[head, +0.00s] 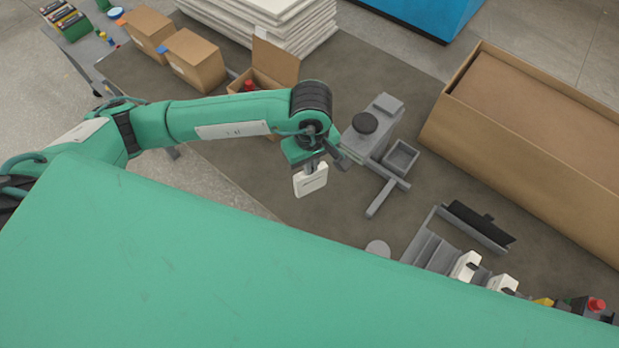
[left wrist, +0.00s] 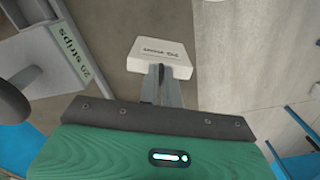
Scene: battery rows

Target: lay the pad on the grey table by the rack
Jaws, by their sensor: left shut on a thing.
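My left gripper (head: 308,164) is shut on a white flat pad (head: 311,181), which hangs over the brown-grey worktop. In the left wrist view the pad (left wrist: 158,58) sits at the fingertips (left wrist: 160,80), with small dark print on its face. At the top left corner of the head view is a grey table (head: 95,45). A rack (head: 66,20) with several green-and-black batteries stands on it, far from the gripper. My right gripper is not in view.
A grey dispenser (head: 372,130) stands just right of the gripper; its label (left wrist: 72,60) reads "20 strips". Cardboard boxes (head: 195,60) stand behind the arm. A large carton (head: 530,130) is at the right. A grey stepped holder (head: 435,252) with white items is at the front.

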